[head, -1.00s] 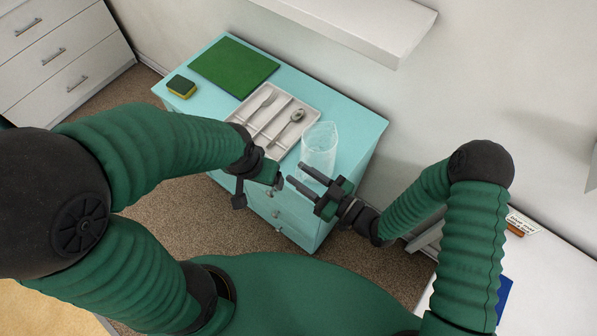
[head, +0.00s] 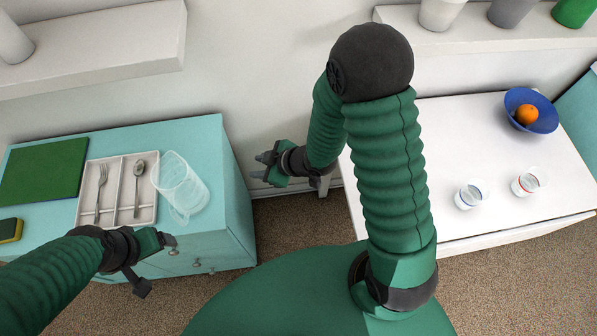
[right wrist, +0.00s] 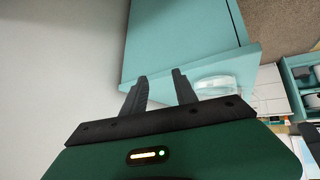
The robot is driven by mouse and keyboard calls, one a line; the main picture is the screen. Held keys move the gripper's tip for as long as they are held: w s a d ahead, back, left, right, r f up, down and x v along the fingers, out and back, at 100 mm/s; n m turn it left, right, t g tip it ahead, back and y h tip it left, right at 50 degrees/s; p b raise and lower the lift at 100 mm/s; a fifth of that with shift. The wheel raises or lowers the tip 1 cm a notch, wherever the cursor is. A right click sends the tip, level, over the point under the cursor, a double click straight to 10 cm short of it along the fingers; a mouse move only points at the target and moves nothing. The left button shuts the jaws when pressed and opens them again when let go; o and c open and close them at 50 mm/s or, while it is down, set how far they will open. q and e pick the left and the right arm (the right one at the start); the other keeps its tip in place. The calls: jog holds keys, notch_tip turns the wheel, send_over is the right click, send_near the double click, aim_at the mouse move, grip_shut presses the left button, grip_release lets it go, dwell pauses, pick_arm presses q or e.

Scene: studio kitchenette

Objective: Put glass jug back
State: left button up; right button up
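The clear glass jug (head: 180,188) stands on the teal drawer cabinet (head: 228,190), near its right end and beside the cutlery tray. In the right wrist view a clear rounded glass shape, apparently the jug (right wrist: 214,84), shows at the cabinet edge, beyond the fingers. My right gripper (head: 263,168) is open and empty, to the right of the cabinet and apart from the jug. Its two separated fingers also show in the right wrist view (right wrist: 160,82).
The white tray (head: 126,160) holds a fork and spoon. A green board (head: 45,170) and a sponge (head: 10,230) lie left. The white table (head: 470,150) carries two small glasses and a blue bowl (head: 541,121) with an orange. Wall shelves (head: 110,40) hang above.

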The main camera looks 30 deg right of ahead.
jog(key=s+d+r+m+h, duration=0.1)
jog(key=d+r+m+h, duration=0.25)
jog(key=d, duration=0.25)
jog(key=s+d+r+m+g, duration=0.1)
jog(key=s+r+m+g, duration=0.1)
jog(key=s, duration=0.3)
jog(key=s+d+r+m+g+h, duration=0.1)
jog(key=s+r+m+g, duration=0.1)
jog(key=s+m, duration=0.2)
jog(key=shift+s+r+g, duration=0.25)
jog(key=shift+s+g, duration=0.05)
jog(key=shift+s, duration=0.45)
jog(key=shift+s+h, duration=0.1)
jog(key=shift+h, duration=0.15)
